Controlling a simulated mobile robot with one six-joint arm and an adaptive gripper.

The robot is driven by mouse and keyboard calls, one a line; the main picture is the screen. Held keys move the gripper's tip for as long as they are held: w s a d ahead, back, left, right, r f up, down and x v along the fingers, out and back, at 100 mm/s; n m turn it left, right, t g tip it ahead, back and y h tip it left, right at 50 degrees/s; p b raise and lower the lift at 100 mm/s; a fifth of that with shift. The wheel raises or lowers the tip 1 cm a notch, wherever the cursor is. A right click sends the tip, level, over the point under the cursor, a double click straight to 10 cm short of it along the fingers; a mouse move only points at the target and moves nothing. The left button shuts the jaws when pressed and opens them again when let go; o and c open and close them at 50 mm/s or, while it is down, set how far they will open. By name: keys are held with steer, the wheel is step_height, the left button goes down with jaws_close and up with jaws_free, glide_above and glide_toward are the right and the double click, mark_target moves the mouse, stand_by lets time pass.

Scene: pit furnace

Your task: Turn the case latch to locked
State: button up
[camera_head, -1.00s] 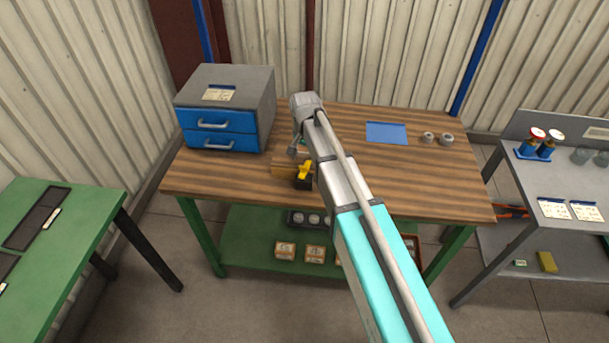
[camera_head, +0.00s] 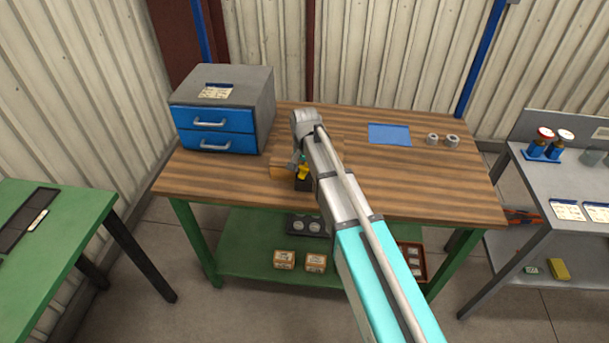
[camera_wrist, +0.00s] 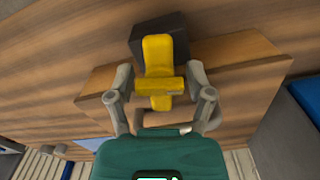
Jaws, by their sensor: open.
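The yellow case latch (camera_wrist: 158,70) stands on a black block (camera_wrist: 160,37) in front of a wooden case (camera_wrist: 100,80). In the head view the latch (camera_head: 303,172) is at the front left of the workbench, with the wooden case (camera_head: 282,171) partly hidden behind my arm. My gripper (camera_wrist: 160,80) is open, with one finger on each side of the latch's yellow crossbar. Gaps seem to show between the fingers and the latch, but contact is hard to judge. In the head view my gripper (camera_head: 298,160) is small and partly hidden.
A grey cabinet with blue drawers (camera_head: 213,120) stands left on the wooden workbench (camera_head: 440,180). A blue mat (camera_head: 389,134) and two metal rings (camera_head: 442,140) lie at the right. A green table (camera_head: 70,215) and a grey shelf (camera_head: 545,180) flank the bench.

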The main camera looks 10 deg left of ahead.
steer(key=shift+f, duration=0.4)
steer(key=c, duration=0.9)
steer(key=shift+c, duration=0.2)
steer(key=shift+n, duration=1.4)
steer(key=o, duration=0.9)
steer(key=shift+o, duration=0.2)
